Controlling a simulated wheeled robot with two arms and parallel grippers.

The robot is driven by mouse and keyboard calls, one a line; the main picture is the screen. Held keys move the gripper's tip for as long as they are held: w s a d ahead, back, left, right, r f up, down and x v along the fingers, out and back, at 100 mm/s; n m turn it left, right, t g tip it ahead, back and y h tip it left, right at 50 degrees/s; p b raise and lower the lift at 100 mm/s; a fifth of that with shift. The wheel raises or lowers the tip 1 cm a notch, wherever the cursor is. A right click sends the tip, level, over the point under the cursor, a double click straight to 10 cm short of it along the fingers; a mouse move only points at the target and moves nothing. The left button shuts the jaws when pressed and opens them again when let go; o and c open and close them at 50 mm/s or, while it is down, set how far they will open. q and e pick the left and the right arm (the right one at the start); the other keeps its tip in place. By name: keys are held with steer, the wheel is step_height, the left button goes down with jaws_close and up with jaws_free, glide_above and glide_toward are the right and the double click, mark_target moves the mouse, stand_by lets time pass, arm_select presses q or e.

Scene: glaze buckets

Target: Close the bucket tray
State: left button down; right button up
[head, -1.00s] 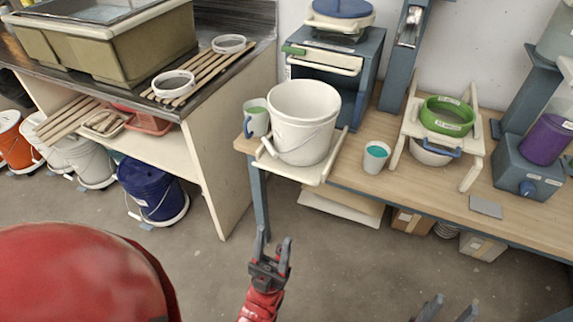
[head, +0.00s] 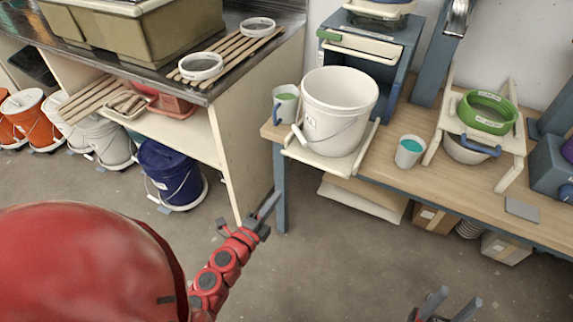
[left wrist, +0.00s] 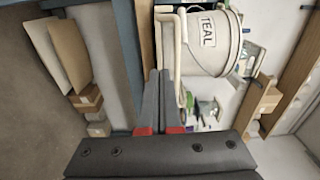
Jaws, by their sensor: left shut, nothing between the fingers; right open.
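The bucket tray (head: 318,160) is a cream slide-out tray sticking out past the front edge of the wooden bench. A white bucket (head: 338,105) stands upright on it. In the left wrist view the bucket (left wrist: 212,45) shows a TEAL label, and a cream strip of the tray (left wrist: 168,18) lies along it. My left gripper (head: 272,205) is shut and empty, below and left of the tray and apart from it in the head view. Its fingers (left wrist: 158,72) point toward the tray side in the wrist view. My right gripper (head: 441,300) is open and empty at the bottom edge.
A mug (head: 287,100) stands left of the bucket and a teal-filled cup (head: 409,151) right of it. A green ring (head: 487,112) sits on a cream stand. A shelf unit (head: 240,140) stands left of the bench. The floor in front is clear.

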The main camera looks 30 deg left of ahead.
arm_select(q)
steer(key=w+p, duration=0.2)
steer(key=w, duration=1.2)
steer(key=shift+a+y, duration=0.2)
steer(key=shift+y, duration=0.1)
steer(key=shift+r, duration=0.1)
steer(key=w+b, duration=0.2)
steer(key=w, duration=0.3)
steer(key=w+b, duration=0.3)
steer(key=w, duration=0.3)
steer(key=w+b, duration=0.2)
steer(key=w, duration=0.3)
steer(key=shift+w+d, duration=0.15)
steer(key=shift+d, duration=0.1)
steer(key=shift+w+b, duration=0.4)
steer(key=shift+w, duration=0.2)
